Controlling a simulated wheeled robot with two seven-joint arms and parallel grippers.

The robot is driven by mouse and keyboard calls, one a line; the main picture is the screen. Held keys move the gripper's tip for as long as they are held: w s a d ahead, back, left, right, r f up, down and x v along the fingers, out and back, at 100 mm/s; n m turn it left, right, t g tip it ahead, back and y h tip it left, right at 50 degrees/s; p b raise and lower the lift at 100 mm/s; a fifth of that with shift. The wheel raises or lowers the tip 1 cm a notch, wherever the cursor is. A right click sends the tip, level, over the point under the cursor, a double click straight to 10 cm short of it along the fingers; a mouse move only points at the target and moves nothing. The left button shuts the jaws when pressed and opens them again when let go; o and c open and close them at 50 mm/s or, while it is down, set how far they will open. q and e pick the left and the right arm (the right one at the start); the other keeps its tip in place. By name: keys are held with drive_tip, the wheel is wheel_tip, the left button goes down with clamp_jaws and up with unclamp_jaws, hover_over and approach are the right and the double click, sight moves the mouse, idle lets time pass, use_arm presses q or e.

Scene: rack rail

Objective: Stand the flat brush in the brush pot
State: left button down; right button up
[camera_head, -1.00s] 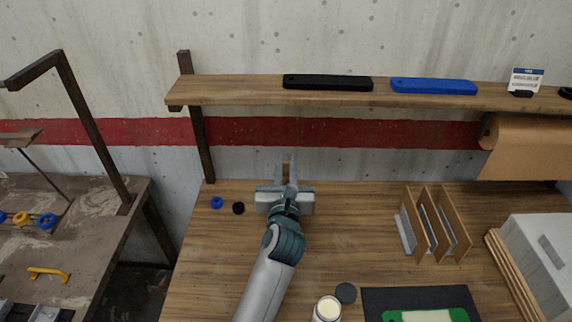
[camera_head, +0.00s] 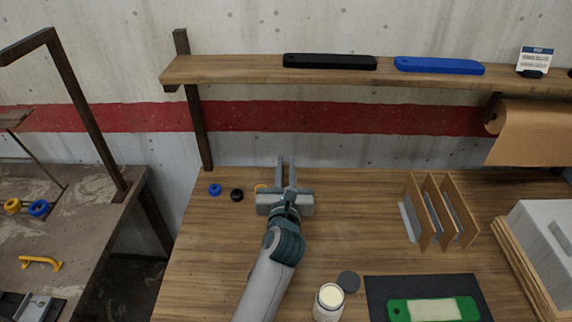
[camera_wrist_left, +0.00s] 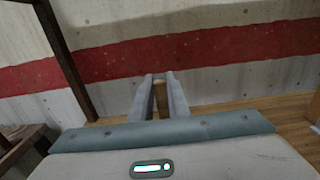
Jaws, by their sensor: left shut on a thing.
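My left gripper (camera_head: 285,172) reaches over the back of the wooden table, fingers pointing toward the wall. In the left wrist view, the fingers (camera_wrist_left: 160,95) are shut on a narrow tan wooden piece (camera_wrist_left: 160,100), which looks like the flat brush's handle. The rest of the brush is hidden, and the head view does not show it clearly. I cannot make out a brush pot; it may be hidden behind the gripper. My right gripper is not in view.
A jar (camera_head: 329,303) stands at the front. An upright divider rack (camera_head: 437,210) is at right. A shelf (camera_head: 240,70) runs above the table.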

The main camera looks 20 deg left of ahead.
use_arm(q)
drive_tip(key=shift+f, duration=0.35)
drive_tip(key=c, duration=1.6)
unclamp_jaws()
drive_tip(key=shift+b+v, duration=1.7)
drive_tip(key=shift+v, duration=4.35)
drive_tip(key=shift+r, duration=0.1)
